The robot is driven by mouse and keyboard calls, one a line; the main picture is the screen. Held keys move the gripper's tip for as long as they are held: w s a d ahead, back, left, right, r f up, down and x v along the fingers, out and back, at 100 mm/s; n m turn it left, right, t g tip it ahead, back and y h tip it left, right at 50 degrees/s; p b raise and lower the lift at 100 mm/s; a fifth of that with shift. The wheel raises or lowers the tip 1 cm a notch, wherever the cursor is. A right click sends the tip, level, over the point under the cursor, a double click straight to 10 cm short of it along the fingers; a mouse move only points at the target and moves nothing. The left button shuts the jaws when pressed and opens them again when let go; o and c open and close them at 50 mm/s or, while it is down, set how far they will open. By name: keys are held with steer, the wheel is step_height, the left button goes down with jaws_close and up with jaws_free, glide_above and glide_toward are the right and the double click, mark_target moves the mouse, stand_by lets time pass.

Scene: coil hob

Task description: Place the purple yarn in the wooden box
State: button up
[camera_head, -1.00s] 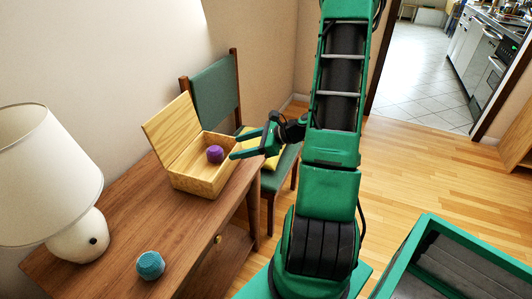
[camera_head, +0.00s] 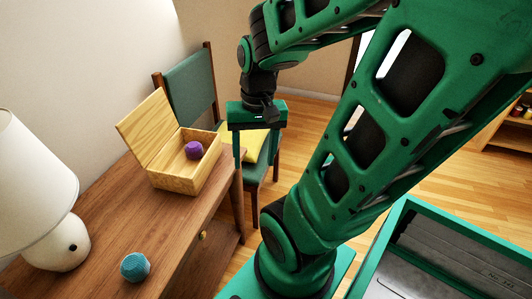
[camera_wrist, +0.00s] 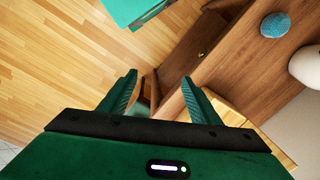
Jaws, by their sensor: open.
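The purple yarn ball (camera_head: 193,150) lies inside the open wooden box (camera_head: 180,183), towards its far right side. The box stands on the brown table with its lid (camera_head: 146,127) raised. My gripper (camera_head: 254,152) is open and empty, pointing down to the right of the box and apart from it, above the chair side. In the wrist view, the two fingers (camera_wrist: 156,88) are spread with nothing between them. Part of the light wooden box (camera_wrist: 226,112) shows beside the right finger there. The yarn is not visible in the wrist view.
A teal yarn ball (camera_head: 135,267) sits on the table (camera_head: 103,217) in front of the box. A white lamp (camera_head: 52,245) stands at the left. A green chair (camera_head: 191,88) with a yellow cushion is behind the table. The table between box and teal ball is clear.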

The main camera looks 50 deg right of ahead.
steer(key=shift+n+g+h, duration=0.3)
steer(key=shift+n, duration=0.6)
steer(key=s, duration=0.1)
steer(key=s+r, duration=0.1)
steer(key=s, duration=0.1)
steer(key=s+r, duration=0.1)
steer(key=shift+s+a+r, duration=0.15)
steer(key=shift+r, duration=0.1)
